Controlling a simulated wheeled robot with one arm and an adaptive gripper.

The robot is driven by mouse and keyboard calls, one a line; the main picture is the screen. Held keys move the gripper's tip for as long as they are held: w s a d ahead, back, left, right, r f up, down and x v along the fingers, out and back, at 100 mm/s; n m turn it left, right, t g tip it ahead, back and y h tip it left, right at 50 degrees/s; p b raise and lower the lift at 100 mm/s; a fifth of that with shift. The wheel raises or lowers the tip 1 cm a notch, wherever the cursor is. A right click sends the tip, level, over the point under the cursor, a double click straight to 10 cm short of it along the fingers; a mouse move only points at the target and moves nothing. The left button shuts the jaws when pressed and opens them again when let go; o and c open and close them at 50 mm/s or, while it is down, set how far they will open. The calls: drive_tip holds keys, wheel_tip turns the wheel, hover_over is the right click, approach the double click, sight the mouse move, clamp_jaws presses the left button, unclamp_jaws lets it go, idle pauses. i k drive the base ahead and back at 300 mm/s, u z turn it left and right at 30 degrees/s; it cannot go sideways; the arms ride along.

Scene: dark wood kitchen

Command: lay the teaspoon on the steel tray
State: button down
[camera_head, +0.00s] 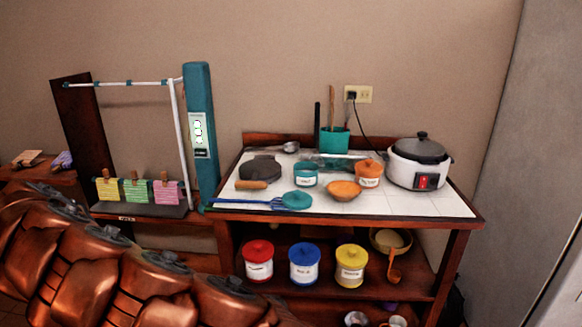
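I cannot make out a teaspoon for certain. A small metal piece with a round bowl (290,147) lies at the back left of the white tiled table top; it is too small to identify. A flat grey-green piece (330,161) lies at the back behind the pots, partly hidden; I cannot tell whether it is the steel tray. My copper-coloured arm fills the lower left. My gripper is not in view.
The table (430,203) holds a teal lidded pot (305,176), orange pot (369,175), orange bowl (343,191), blue-handled turner (290,201), dark pan (260,170) and white cooker (417,170). Lidded jars (304,265) stand on the shelf below. A rack (175,140) stands left. The table's front right is clear.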

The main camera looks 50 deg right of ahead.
sight(338, 169)
drive_tip(key=u, duration=2.5)
drive_tip(key=k, duration=1.35)
drive_tip(key=z, duration=2.05)
drive_tip(key=i, duration=1)
